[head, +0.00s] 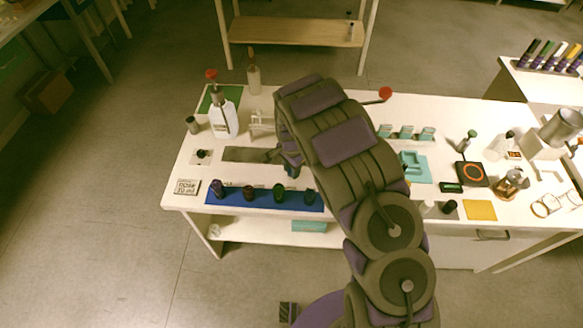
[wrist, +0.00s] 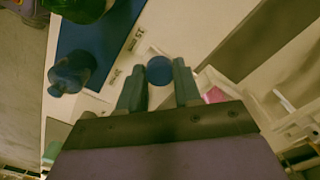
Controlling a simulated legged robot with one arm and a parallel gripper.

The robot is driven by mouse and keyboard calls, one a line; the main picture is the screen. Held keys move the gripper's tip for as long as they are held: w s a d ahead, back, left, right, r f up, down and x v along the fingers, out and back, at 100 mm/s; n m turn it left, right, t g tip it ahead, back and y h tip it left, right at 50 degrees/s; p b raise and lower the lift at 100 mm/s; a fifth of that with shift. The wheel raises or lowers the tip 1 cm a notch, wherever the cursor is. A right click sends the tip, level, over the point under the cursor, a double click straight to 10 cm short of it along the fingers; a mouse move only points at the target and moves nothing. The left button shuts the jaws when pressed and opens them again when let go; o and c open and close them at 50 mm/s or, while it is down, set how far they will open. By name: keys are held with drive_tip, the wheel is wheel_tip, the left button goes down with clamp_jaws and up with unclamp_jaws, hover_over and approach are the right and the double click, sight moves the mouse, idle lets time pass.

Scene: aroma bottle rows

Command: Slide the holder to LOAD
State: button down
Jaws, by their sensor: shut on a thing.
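My gripper (wrist: 158,80) has its two teal fingers on either side of a round dark blue knob (wrist: 160,69) in the wrist view, and is shut on it. The knob looks like part of the holder; the holder's body is mostly hidden by my gripper. Small dark printed labels (wrist: 136,39) lie on the pale surface beside it, too small to read. In the head view my gripper (head: 291,166) is low over the bench, at the right end of a grey-brown strip (head: 245,154). My arm covers what lies to the right of it.
A blue mat (head: 265,203) with several dark bottles runs along the bench's front edge, close to my gripper. A blue bottle (wrist: 71,75) stands near in the wrist view. A white pump bottle (head: 224,120) stands behind left. Teal blocks (head: 405,132) are at right.

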drive_tip(key=a+p, duration=0.1)
drive_tip(key=a, duration=1)
drive_tip(key=shift+w, duration=0.2)
drive_tip(key=c, duration=0.8)
unclamp_jaws()
drive_tip(key=shift+r, duration=0.1)
wheel_tip(320, 180, up, 17)
drive_tip(key=p, duration=0.3)
drive_tip(key=shift+w+a, duration=0.1)
